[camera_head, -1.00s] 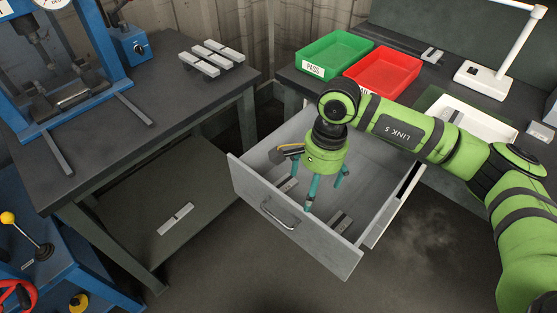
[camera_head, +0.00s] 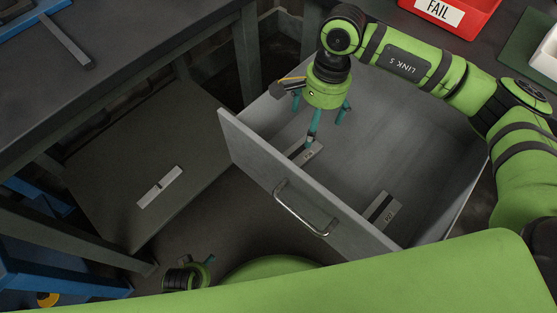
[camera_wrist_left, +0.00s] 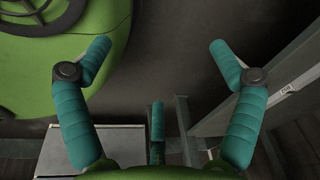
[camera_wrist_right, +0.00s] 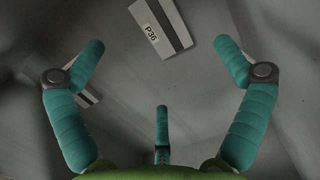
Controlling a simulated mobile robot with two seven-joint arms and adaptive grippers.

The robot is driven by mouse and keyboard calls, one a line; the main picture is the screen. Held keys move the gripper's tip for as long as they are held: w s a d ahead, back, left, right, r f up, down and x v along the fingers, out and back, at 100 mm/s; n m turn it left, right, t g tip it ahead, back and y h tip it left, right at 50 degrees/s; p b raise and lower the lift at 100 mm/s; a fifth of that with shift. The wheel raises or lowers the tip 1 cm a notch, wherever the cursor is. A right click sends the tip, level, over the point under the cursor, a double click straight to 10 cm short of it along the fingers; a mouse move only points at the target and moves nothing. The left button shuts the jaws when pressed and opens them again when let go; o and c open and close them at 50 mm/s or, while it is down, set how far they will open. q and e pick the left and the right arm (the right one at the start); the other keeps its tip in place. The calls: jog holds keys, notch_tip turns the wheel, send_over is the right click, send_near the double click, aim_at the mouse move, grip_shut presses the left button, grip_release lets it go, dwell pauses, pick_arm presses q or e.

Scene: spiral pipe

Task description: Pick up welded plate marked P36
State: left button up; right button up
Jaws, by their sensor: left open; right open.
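In the right wrist view, a light plate (camera_wrist_right: 160,28) marked P36, with a dark stripe, lies at the top, beyond the fingers. A second plate (camera_wrist_right: 86,98) is partly hidden behind the left finger. In the head view, one plate (camera_head: 306,156) lies in the drawer just below my right gripper (camera_head: 320,122), and another (camera_head: 383,211) lies farther right. I cannot surely tell which is P36 there. My right gripper is open and empty above the drawer floor. My left gripper (camera_wrist_left: 157,62) is open and empty; part of it shows low in the head view.
The grey drawer (camera_head: 260,150) is open, with its handle (camera_head: 303,212) at the front. A plate (camera_head: 160,187) lies on the low shelf (camera_head: 110,140) at left. The red FAIL tray (camera_head: 452,12) is at the top right. Part of my green body covers the bottom edge.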

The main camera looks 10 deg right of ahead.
aim_at(306, 153)
notch_tip(306, 153, down, 2)
jog(key=shift+b, duration=0.4)
jog(key=shift+s+f, duration=0.1)
jog(key=shift+f, duration=0.35)
jog(key=f, duration=0.1)
jog(key=s+f, duration=0.1)
jog(key=f, duration=0.1)
jog(key=a+f, duration=0.1)
jog(key=f, duration=0.1)
jog(key=shift+s+f, duration=0.15)
jog(key=shift+f, duration=0.4)
pick_arm(q)
jog(key=shift+w+d+r, duration=0.1)
jog(key=shift+w+r, duration=0.1)
jog(key=shift+w, duration=0.25)
jog(key=shift+w+r, duration=0.15)
jog(key=shift+w, duration=0.3)
pick_arm(e)
jog(key=shift+r, duration=0.1)
jog(key=c, duration=1.7)
